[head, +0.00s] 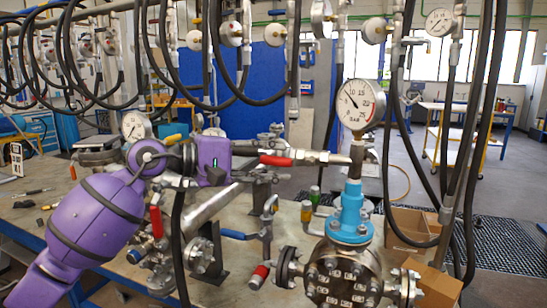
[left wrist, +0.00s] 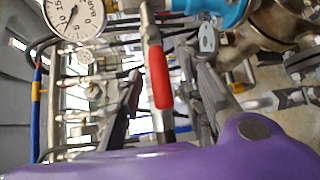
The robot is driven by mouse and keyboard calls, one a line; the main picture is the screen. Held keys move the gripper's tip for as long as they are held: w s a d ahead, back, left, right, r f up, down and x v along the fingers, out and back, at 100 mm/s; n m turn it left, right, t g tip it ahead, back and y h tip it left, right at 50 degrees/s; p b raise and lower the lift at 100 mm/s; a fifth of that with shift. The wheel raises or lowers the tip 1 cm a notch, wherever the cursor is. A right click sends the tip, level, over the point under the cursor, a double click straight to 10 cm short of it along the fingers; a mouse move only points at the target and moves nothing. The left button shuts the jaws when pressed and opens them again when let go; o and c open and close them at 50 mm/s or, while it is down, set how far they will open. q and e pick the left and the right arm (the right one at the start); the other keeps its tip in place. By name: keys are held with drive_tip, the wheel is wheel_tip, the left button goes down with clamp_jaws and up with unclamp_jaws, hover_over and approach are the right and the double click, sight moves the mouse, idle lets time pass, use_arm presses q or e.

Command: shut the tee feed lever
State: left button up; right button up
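A red-sleeved lever (head: 290,158) lies along a horizontal metal pipe that joins the tee below the large gauge (head: 360,104). I take it as the tee feed lever. Its red sleeve also shows in the left wrist view (left wrist: 160,75), roughly in line with its pipe. My left gripper (head: 255,164) is at the left end of this lever. In the left wrist view its two dark fingers (left wrist: 168,98) are spread, with the red sleeve beyond and between them. I see no contact with the lever. My right gripper is not in view.
A blue fitting (head: 351,212) stands on the flanged vessel (head: 345,272) to the right. Other red levers (head: 156,221) sit lower on the bench piping. Black hoses hang across the right side. Cardboard boxes (head: 412,225) stand behind the vessel.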

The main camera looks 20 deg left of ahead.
use_arm(q)
drive_tip(key=shift+w+d+f, duration=0.15)
drive_tip(key=shift+w+d, duration=0.1)
drive_tip(key=c, duration=0.8)
clamp_jaws()
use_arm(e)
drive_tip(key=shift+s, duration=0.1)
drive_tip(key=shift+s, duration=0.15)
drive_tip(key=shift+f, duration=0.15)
